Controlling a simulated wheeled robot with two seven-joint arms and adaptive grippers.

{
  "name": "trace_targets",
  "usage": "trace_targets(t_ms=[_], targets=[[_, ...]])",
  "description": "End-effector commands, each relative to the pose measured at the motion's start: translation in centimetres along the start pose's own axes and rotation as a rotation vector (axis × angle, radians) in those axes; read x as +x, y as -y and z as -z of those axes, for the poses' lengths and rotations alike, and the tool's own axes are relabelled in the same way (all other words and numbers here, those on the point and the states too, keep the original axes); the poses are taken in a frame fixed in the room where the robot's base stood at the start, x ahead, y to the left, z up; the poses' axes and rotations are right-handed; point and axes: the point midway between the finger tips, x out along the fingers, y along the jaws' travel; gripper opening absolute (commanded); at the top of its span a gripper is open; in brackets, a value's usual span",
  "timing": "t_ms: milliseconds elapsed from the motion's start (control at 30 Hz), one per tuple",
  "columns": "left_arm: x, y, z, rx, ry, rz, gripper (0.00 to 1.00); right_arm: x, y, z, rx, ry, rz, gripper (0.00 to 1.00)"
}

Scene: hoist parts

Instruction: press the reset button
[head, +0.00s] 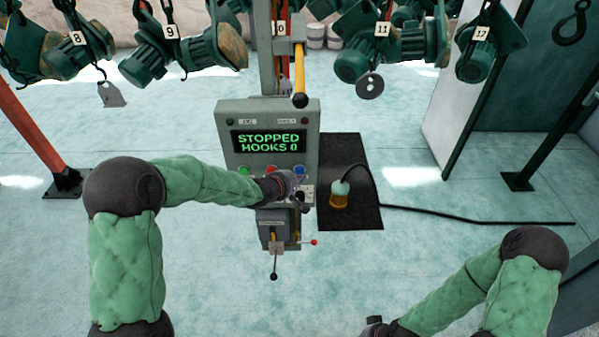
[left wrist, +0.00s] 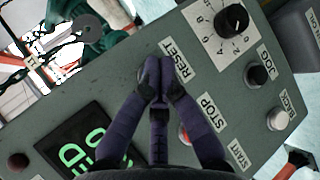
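The grey control panel (head: 227,130) stands upright in the head view, with a screen (head: 269,141) reading "STOPPED HOOKS 0". Below the screen are a green button (head: 244,171), a red button (head: 271,170) and a blue button (head: 299,169) at the right. My left gripper (head: 292,183) is at the panel's lower right, near the blue button. In the left wrist view its fingertips (left wrist: 156,76) are together and empty, beside the RESET label (left wrist: 167,58). They hide the button there; contact cannot be told. My right gripper (head: 375,321) shows only partly at the bottom edge.
The left wrist view shows a red STOP button (left wrist: 184,135), a dial (left wrist: 231,20), a black JOG knob (left wrist: 257,75) and a pale knob (left wrist: 277,119). Green hoists (head: 205,45) hang above.

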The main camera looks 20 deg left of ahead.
Motion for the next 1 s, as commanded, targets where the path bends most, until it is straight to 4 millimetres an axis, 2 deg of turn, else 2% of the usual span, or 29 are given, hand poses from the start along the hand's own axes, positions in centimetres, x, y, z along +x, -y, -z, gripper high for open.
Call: trace_targets(t_ms=[633, 1000], targets=[[-3.2, 2.3, -2.3, 0.0, 0.001, -0.001, 0.0, 1.3, -0.5, 0.1, 0.0, 0.0, 0.0, 0.0], [-3.5, 2.5, -2.5, 0.0, 0.0, 0.0, 0.0, 1.3, -0.5, 0.1, 0.0, 0.0, 0.0, 0.0]])
